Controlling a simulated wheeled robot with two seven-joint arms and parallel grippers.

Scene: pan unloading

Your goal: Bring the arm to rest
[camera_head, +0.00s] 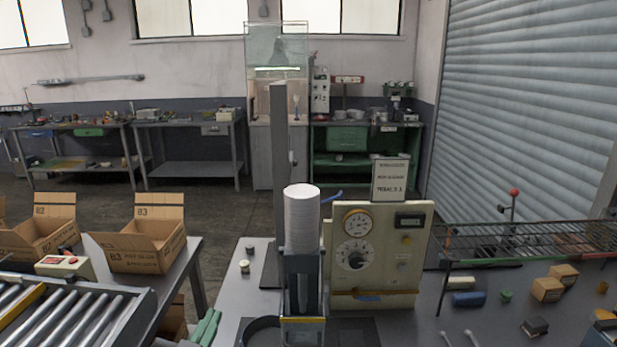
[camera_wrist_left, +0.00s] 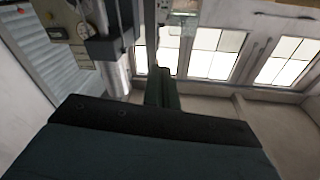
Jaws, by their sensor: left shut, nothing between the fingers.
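My left gripper (camera_head: 208,326) shows as a green pair of fingers at the bottom edge of the head view, just left of the testing machine's table. Its fingers are together with nothing between them. In the left wrist view its green finger (camera_wrist_left: 163,90) points up and away behind a large dark part of the hand. The gripper looks apart from the machine and the boxes. Most of the left arm is out of the picture. My right gripper is in neither view.
A machine with a pale cylinder (camera_head: 301,215) and a gauge panel (camera_head: 410,262) stands right of the gripper. A dark ring (camera_head: 262,324) lies near its base. A roller conveyor (camera_head: 75,322) and an open box (camera_head: 146,250) are left. A wire rack (camera_head: 530,237) is right.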

